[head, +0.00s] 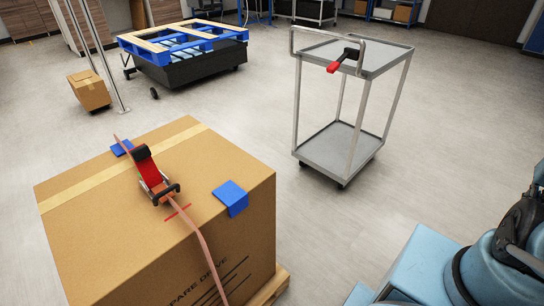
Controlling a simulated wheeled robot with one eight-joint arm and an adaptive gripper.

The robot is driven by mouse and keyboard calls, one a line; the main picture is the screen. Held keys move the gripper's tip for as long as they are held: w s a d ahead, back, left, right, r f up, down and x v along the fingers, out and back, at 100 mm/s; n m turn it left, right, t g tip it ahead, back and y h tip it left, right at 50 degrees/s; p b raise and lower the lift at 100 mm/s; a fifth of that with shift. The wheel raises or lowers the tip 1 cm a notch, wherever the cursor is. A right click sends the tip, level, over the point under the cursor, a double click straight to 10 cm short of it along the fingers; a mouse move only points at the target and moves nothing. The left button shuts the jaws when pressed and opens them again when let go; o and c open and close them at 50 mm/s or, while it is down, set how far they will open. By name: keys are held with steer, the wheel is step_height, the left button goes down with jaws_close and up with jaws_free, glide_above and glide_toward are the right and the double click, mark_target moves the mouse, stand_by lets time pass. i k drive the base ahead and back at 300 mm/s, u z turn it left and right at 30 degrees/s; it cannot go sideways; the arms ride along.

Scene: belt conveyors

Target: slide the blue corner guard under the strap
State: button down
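A large cardboard box (110,235) stands at the lower left. An orange-pink strap (207,248) runs over its top and down its near side, with a red and black ratchet buckle (152,172) on it. One blue corner guard (231,197) sits folded over the box's near top edge, right of the strap and apart from it. A short red line (178,212) crosses by the strap near the edge. My black gripper (525,222) is partly visible at the right edge, away from the box; its fingertips are unclear.
A grey metal cart (338,150) stands behind the box, with a red and black tool (345,60) on its top shelf. A blue pallet (185,42) on a black base and a small carton (90,91) are at the back left. The floor between box and cart is clear.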

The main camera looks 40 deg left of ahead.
mark_target(236, 199)
steer(key=z, duration=0.05)
steer(key=k, duration=2.25)
steer(key=u, duration=2.45)
steer(key=i, duration=0.55)
steer(key=z, duration=0.05)
